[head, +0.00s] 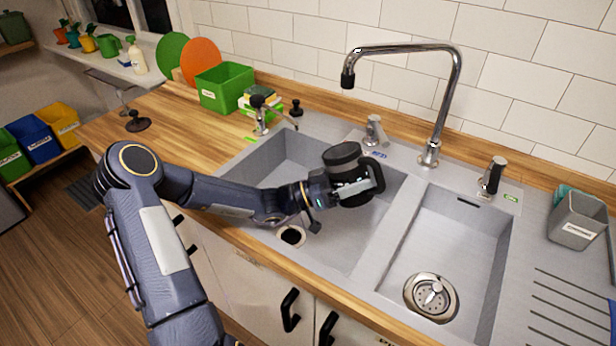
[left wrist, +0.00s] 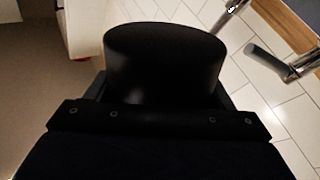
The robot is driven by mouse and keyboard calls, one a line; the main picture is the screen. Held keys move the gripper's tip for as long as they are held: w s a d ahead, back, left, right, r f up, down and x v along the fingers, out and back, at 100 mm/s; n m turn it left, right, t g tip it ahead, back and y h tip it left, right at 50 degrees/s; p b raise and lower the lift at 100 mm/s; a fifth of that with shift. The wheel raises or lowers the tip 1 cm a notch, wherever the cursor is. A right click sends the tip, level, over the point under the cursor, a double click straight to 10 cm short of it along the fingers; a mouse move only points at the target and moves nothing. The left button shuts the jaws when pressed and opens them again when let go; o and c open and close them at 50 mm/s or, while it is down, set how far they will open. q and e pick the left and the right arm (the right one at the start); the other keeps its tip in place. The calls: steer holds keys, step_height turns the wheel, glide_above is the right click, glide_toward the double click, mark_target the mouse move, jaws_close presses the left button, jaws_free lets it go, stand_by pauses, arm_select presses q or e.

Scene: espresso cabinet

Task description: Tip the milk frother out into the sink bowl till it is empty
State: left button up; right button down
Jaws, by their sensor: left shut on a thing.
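The dark milk frother (head: 343,157) is held in my left gripper (head: 332,188), over the left sink bowl (head: 268,165) in the head view. It has a dark top and a black handle on its right side. It looks roughly upright with a slight tilt; its inside and any liquid cannot be seen. In the left wrist view the dark frother (left wrist: 165,62) fills the middle, between the fingers. The left bowl has a dark drain hole at its front. My right gripper is not in view.
A chrome tap (head: 455,90) arches behind the sink. A second bowl (head: 455,245) with a strainer lies to the right. A grey caddy (head: 578,218) stands on the drainer. A green box (head: 225,87) and a small tap (head: 262,112) stand at the back left.

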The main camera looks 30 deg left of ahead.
mark_target(359, 151)
arm_select(q)
steer(key=r+n+p, duration=0.1)
steer(key=a+r+n+t+p, duration=0.1)
steer(key=r+p, duration=0.1)
steer(key=shift+w+r+t, duration=0.1)
steer(key=shift+r+t, duration=0.1)
steer(key=shift+t, duration=0.1)
steer(key=shift+a+r+n+t+p, duration=0.1)
steer(key=shift+r+n+t+p, duration=0.2)
steer(key=shift+n+t, duration=0.3)
steer(key=shift+a+r+n+t+p, duration=0.1)
steer(key=shift+r+n+t+p, duration=0.25)
steer(key=shift+n, duration=0.45)
steer(key=shift+d+r+n+t+y+p, duration=0.1)
steer(key=shift+r+n+t+y+p, duration=0.3)
steer(key=shift+n+t, duration=0.7)
steer(key=shift+r+n+t+y+p, duration=0.7)
steer(key=shift+r+n+t+p, duration=0.3)
steer(key=shift+r+n, duration=0.7)
steer(key=shift+f+n, duration=0.25)
steer(key=shift+n, duration=0.05)
steer(key=shift+n+t+y, duration=0.5)
steer(key=shift+t, duration=0.05)
steer(key=shift+a+n+t+y, duration=0.2)
steer(key=shift+n+t+y, duration=0.25)
steer(key=shift+n, duration=0.45)
